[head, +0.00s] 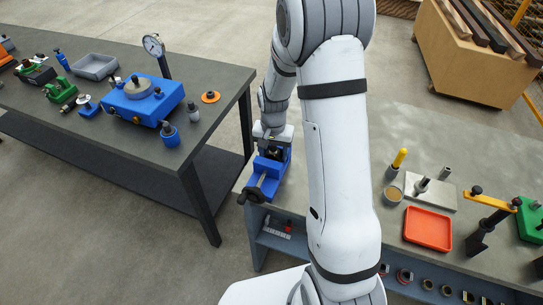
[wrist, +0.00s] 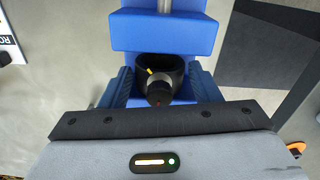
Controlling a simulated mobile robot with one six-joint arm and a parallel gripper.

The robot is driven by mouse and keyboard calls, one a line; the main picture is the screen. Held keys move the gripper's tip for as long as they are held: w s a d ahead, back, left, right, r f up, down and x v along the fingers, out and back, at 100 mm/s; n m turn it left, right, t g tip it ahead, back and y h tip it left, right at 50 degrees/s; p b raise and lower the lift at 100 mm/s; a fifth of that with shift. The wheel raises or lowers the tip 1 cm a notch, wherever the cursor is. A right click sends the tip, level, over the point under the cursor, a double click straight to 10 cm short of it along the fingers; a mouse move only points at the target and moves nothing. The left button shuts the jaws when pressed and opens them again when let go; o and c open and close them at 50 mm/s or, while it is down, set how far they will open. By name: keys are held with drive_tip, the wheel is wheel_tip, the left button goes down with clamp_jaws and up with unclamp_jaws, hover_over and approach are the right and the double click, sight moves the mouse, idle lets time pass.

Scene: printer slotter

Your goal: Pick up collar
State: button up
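A dark ring-shaped collar (wrist: 144,91) with a small yellow mark and a knobbed steel screw on its near side sits at the blue vise (wrist: 165,30) in the wrist view. My gripper (wrist: 160,86) is over the vise with its ribbed blue fingers spread to the collar's left and right. Only narrow gaps show beside the collar, and I cannot tell whether the fingers touch it. In the head view my gripper (head: 272,152) points down at the blue vise (head: 262,182); the collar is mostly hidden there.
A dark table (head: 220,78) at the left carries a blue fixture (head: 145,104), a dial gauge (head: 153,44) and a grey tray (head: 95,66). On the right bench are an orange tray (head: 428,229), a metal plate with a post (head: 432,190) and a brass ring (head: 393,195).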

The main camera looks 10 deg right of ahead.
drive_tip(key=c, duration=0.6)
drive_tip(key=shift+r, duration=0.2)
drive_tip(key=shift+c, duration=0.2)
